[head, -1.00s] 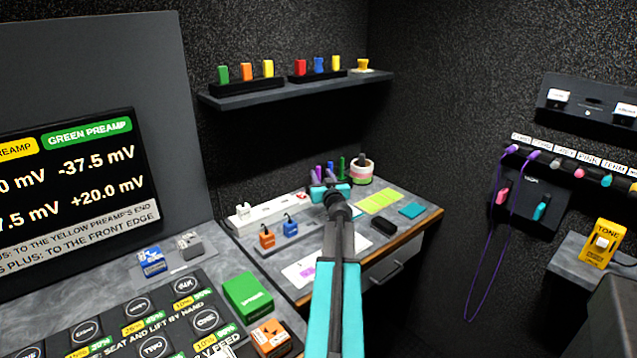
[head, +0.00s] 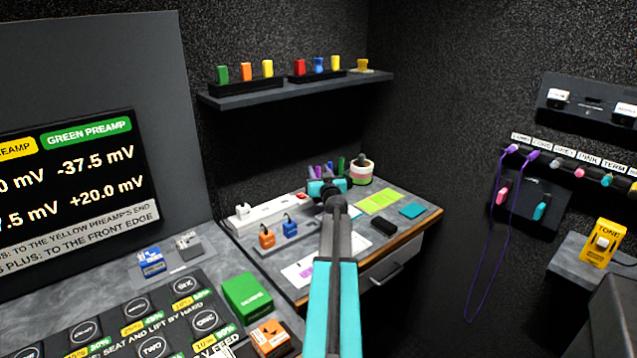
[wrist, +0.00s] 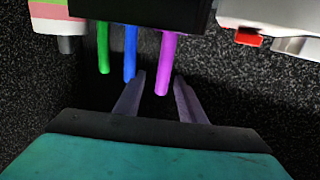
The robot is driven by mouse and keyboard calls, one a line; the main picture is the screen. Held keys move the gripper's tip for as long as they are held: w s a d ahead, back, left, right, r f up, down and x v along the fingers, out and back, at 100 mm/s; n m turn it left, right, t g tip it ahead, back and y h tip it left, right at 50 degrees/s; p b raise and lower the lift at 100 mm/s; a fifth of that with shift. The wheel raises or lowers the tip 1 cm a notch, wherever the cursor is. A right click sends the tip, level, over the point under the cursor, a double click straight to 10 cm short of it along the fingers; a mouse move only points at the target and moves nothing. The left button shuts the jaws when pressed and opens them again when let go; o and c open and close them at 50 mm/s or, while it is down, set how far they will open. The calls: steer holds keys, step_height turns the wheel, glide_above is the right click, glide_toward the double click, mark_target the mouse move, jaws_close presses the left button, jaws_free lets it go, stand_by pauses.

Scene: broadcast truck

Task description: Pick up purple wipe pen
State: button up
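The purple wipe pen (wrist: 168,62) stands out of a dark holder (wrist: 140,12) in the wrist view, its free end between my finger tips. My gripper (wrist: 159,77) is open, with one finger on each side of the pen and visible gaps. A blue pen (wrist: 130,52) is close to the left finger's tip, and a green pen (wrist: 103,47) is farther left. In the head view the purple pen (head: 318,171) shows just behind my gripper (head: 318,187), at the back of the desk; the holder is mostly hidden there by my arm.
A round striped container (head: 362,172) stands right of the pens. A white power strip (head: 262,212) lies to the left. Yellow-green notes (head: 378,201), a teal note (head: 412,211) and a black block (head: 384,226) lie on the desk. A shelf (head: 300,88) hangs above.

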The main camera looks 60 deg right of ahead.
steer(key=shift+b+x, duration=0.3)
steer(key=shift+x, duration=2.05)
steer(key=shift+w+a, duration=0.1)
steer(key=shift+a, duration=0.05)
jaws_close()
steer(key=shift+r, duration=0.2)
step_height(320, 180, up, 10)
steer(key=p, duration=0.5)
steer(key=shift+p, duration=0.35)
steer(key=shift+f, duration=0.15)
